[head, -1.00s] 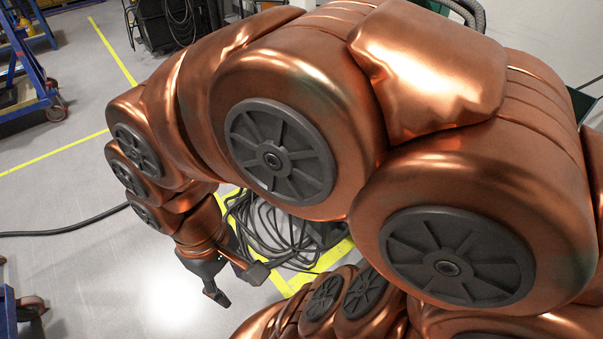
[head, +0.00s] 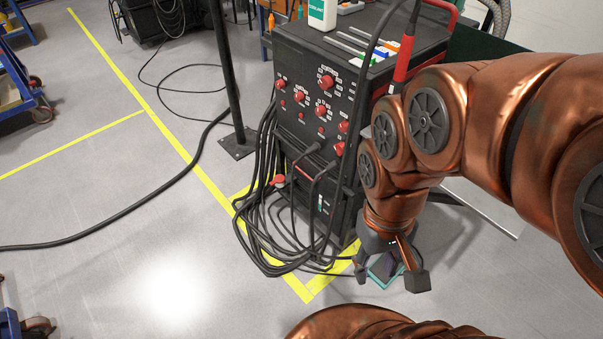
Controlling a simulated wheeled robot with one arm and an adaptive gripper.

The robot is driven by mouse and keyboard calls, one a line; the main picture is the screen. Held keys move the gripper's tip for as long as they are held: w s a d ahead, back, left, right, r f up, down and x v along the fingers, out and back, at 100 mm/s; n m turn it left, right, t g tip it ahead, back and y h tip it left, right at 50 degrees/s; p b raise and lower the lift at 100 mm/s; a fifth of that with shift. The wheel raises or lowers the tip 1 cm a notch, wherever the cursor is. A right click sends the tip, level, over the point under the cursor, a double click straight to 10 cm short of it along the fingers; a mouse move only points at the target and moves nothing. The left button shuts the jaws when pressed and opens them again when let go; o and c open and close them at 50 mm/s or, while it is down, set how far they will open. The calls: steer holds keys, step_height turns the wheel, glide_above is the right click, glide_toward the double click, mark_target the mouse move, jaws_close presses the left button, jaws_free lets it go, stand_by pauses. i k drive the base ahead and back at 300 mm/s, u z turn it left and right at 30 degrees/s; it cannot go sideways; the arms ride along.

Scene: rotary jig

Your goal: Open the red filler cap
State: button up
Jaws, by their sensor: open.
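A black machine (head: 300,140) with several red knobs on its front stands at the centre of the head view. Low on its left side, among the cables, is a red round part (head: 278,180); it may be the red filler cap, but I cannot tell for sure. My gripper (head: 389,279) points down at the machine's lower right, fingers spread apart with nothing held between them. It is well to the right of the red part and not touching it.
Thick black cables (head: 265,235) hang in loops down the machine's front to the floor. A dark post (head: 226,80) stands to its left. A white bottle (head: 323,14) and tools are on top. A teal-edged object (head: 386,270) lies behind my fingers. Floor at left is mostly clear.

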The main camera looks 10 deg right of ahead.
mark_target(280, 178)
steer(key=z, duration=0.05)
steer(key=i, duration=1.05)
steer(key=u, duration=2.1)
